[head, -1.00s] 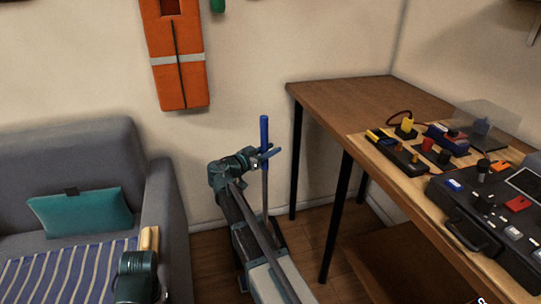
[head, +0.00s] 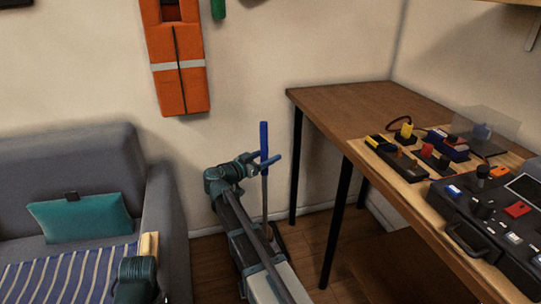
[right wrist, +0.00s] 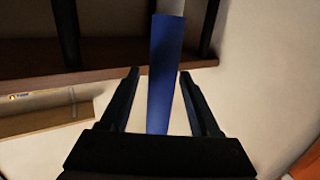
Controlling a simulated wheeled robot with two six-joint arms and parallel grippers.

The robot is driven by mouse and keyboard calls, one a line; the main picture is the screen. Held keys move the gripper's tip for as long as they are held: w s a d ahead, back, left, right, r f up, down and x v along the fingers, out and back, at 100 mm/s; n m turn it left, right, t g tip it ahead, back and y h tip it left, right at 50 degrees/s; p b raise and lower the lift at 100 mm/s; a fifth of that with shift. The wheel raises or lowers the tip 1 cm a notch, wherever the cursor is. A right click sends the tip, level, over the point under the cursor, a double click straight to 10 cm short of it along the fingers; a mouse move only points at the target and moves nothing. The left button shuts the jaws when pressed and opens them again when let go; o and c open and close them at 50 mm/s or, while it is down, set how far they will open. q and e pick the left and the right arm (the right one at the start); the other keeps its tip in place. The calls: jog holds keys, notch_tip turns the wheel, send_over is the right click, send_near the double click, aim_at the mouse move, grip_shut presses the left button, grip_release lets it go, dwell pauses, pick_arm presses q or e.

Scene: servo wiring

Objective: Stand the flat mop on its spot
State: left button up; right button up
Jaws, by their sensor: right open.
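The flat mop (head: 264,143) stands near the wall, left of the table, with a blue grip on top and a thin grey pole going down. Its foot shows only partly, dark, near the floor behind my right arm. My right gripper (head: 267,161) is at the lower part of the blue grip, its fingers open. In the right wrist view the blue grip (right wrist: 166,70) rises between the two open fingers (right wrist: 160,85), with gaps visible beside it. I cannot make out a marked spot for the mop.
A wooden table (head: 350,100) with wiring gear and a black case (head: 490,225) stands at right, its black legs close to the mop. A grey sofa (head: 80,160) with a teal cushion (head: 82,215) is at left. An orange case (head: 180,70) hangs on the wall.

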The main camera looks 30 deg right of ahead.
jog(key=v, duration=1)
jog(key=shift+a+p, duration=0.35)
jog(key=shift+s, duration=0.1)
jog(key=s+a+f+n+g+y, duration=0.2)
jog(key=s+a+f+n+y, duration=0.65)
jog(key=s+a+f, duration=0.45)
jog(key=s+a+f+n+g+y, duration=0.3)
jog(key=s+a+f+n+y, duration=0.3)
jog(key=s+a+n, duration=0.4)
jog(key=s+a+f, duration=0.1)
jog(key=a, duration=0.1)
jog(key=shift+a+y, duration=0.25)
jog(key=shift+y, duration=0.1)
notch_tip(320, 180, up, 30)
jog(key=p, duration=3)
jog(key=shift+f, duration=0.15)
